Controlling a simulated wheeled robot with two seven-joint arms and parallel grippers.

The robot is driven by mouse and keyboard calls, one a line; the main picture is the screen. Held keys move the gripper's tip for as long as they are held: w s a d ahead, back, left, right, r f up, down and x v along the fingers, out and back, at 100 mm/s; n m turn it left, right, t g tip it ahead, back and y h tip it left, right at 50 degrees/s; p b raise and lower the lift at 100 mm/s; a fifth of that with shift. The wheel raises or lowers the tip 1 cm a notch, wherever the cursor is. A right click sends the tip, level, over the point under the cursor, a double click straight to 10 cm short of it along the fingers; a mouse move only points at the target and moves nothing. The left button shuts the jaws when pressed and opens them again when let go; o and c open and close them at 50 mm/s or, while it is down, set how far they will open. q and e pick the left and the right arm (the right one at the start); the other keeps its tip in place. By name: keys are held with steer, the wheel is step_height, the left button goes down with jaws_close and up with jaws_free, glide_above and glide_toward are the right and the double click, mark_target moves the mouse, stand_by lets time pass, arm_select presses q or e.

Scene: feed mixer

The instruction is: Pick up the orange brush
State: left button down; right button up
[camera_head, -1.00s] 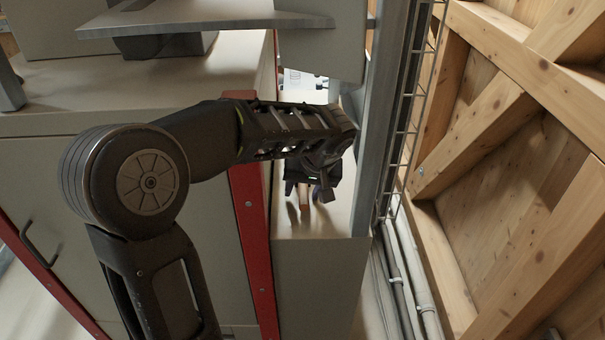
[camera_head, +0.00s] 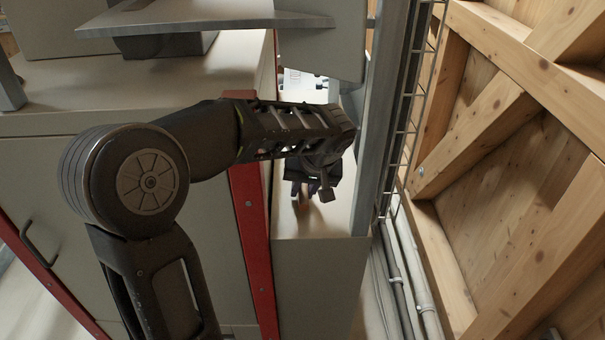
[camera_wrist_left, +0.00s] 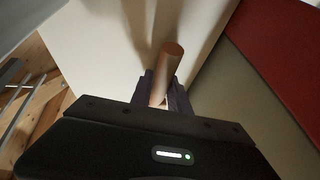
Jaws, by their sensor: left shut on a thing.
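My left gripper (camera_head: 312,190) is over the narrow pale ledge (camera_head: 335,222) beside the cabinet, pointing down. In the left wrist view its two dark fingers (camera_wrist_left: 162,95) are shut on the orange-brown round handle of the brush (camera_wrist_left: 170,68). The handle's end sticks out beyond the fingers, over the pale surface. The rest of the brush is hidden behind the gripper body, and I cannot tell whether it touches the ledge. My right gripper is in neither view.
A grey metal post (camera_head: 369,190) and wire mesh stand close to the right of my left gripper. A red strip (camera_head: 250,220) edges the cabinet (camera_head: 130,220) on the left. A metal plate (camera_head: 200,17) juts out above. A wooden wall (camera_head: 500,200) fills the right side.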

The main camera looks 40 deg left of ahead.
mark_target(303, 185)
arm_select(q)
steer(key=shift+r, duration=0.15)
steer(key=shift+r, duration=0.45)
steer(key=shift+r+b, duration=0.5)
steer(key=shift+r, duration=0.45)
steer(key=shift+s+d+r+b, duration=0.1)
steer(key=shift+s+d+b, duration=0.3)
steer(key=s+d+b, duration=0.3)
steer(key=s+d, duration=0.7)
steer(key=s, duration=0.3)
steer(key=shift+s+r+b, duration=0.15)
steer(key=shift+s+b, duration=0.1)
steer(key=shift+b, duration=0.05)
